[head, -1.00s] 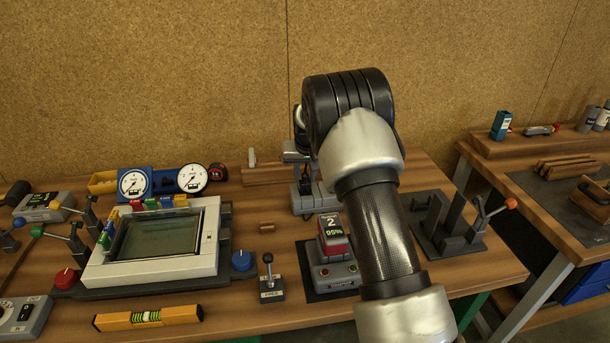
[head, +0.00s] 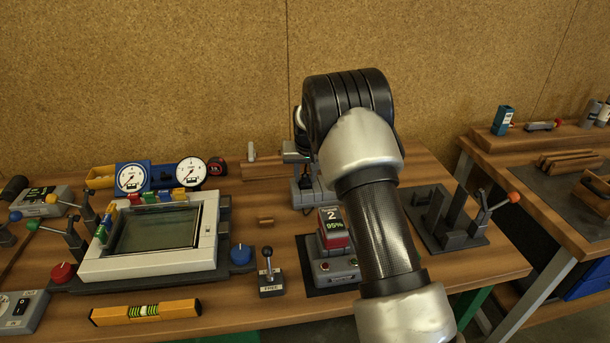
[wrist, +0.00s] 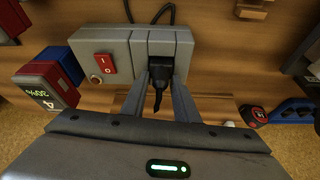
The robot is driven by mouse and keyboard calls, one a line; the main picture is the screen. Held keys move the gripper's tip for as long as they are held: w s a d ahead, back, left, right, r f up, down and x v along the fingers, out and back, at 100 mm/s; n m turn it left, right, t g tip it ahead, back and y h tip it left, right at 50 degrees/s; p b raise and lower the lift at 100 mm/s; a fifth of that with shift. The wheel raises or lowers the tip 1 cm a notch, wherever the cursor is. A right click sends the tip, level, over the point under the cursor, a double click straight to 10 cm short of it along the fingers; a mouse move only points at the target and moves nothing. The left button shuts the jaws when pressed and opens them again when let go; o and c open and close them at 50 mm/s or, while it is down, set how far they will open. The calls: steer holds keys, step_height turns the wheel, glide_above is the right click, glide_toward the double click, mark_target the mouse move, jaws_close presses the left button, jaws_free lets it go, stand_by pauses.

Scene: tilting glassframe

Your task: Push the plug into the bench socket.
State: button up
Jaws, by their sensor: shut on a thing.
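The bench socket is a grey box (wrist: 113,52) with a red rocker switch, in the upper middle of the wrist view. The black plug (wrist: 160,71) is at the right part of the box's front face, with its cord trailing toward me. My gripper (wrist: 162,80) has its two grey fingers on either side of the plug and is shut on it. The plug's front end meets the socket face; I cannot tell how deep it sits. In the head view my arm hides most of this spot.
A red battery block (wrist: 48,84) stands left of the socket in the wrist view. In the head view a charger with a red battery (head: 332,228), a small lever (head: 268,268) and a dark clamp fixture (head: 447,215) are near my arm. A framed glass panel (head: 155,230) lies left.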

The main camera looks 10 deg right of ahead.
steer(key=shift+f, duration=0.15)
steer(key=o, duration=1.1)
steer(key=shift+o, duration=0.3)
steer(key=shift+s, duration=0.1)
steer(key=shift+d+f, duration=0.15)
steer(key=shift+d, duration=0.05)
steer(key=shift+s, duration=0.1)
steer(key=v, duration=1.7)
steer(key=shift+a+r, duration=0.3)
steer(key=shift+r, duration=0.15)
